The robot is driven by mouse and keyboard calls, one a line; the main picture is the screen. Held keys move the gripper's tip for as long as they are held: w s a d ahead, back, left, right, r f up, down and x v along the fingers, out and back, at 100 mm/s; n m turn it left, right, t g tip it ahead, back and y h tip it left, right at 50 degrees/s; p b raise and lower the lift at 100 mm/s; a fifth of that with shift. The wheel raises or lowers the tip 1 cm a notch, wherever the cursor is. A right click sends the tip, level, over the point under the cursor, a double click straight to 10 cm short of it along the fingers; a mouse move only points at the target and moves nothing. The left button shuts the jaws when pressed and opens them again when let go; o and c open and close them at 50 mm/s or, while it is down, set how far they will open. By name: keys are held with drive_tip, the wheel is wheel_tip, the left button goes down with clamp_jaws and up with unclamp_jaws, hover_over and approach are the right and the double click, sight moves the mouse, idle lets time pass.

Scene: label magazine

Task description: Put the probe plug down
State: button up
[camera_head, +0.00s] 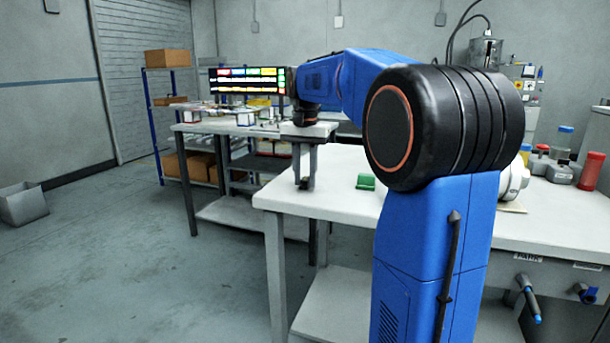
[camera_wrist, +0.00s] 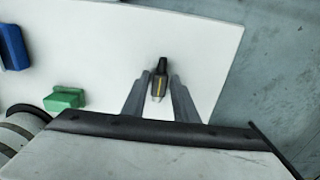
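The probe plug (camera_wrist: 159,84) is a small dark piece with a yellow stripe and a black end. In the wrist view it sits between the two grey fingertips of my gripper (camera_wrist: 160,78), which close on its sides. In the head view my gripper (camera_head: 303,180) points down over the left end of the white table (camera_head: 345,165), and the plug (camera_head: 303,184) shows as a dark bit between the fingertips. It is at or just above the table top; I cannot tell whether it touches.
A green block (camera_head: 366,182) lies on the table right of my gripper; a blue block (camera_wrist: 13,46) shows in the wrist view. Red and blue-lided containers (camera_head: 590,171) stand at the right. The table's edge is close to the plug. Bare white surface surrounds the fingertips.

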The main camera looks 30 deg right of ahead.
sight(305, 179)
drive_tip(key=shift+o, duration=0.6)
wheel_tip(305, 179, up, 12)
drive_tip(key=shift+r, duration=0.15)
drive_tip(key=s+a+f+n+t, duration=0.1)
drive_tip(key=s+a+f+n, duration=0.2)
drive_tip(key=s+f, duration=0.7)
drive_tip(key=s+a+f+n+t, duration=0.2)
drive_tip(key=s+a+f+n, duration=0.2)
drive_tip(key=s+a+f, duration=0.3)
drive_tip(key=s+a+f+n+t, duration=0.1)
drive_tip(key=s+a+f+n, duration=0.2)
drive_tip(key=s+f, duration=1)
drive_tip(key=shift+a+f+t, duration=0.3)
drive_tip(key=shift+a+t, duration=0.1)
drive_tip(key=shift+a, duration=0.8)
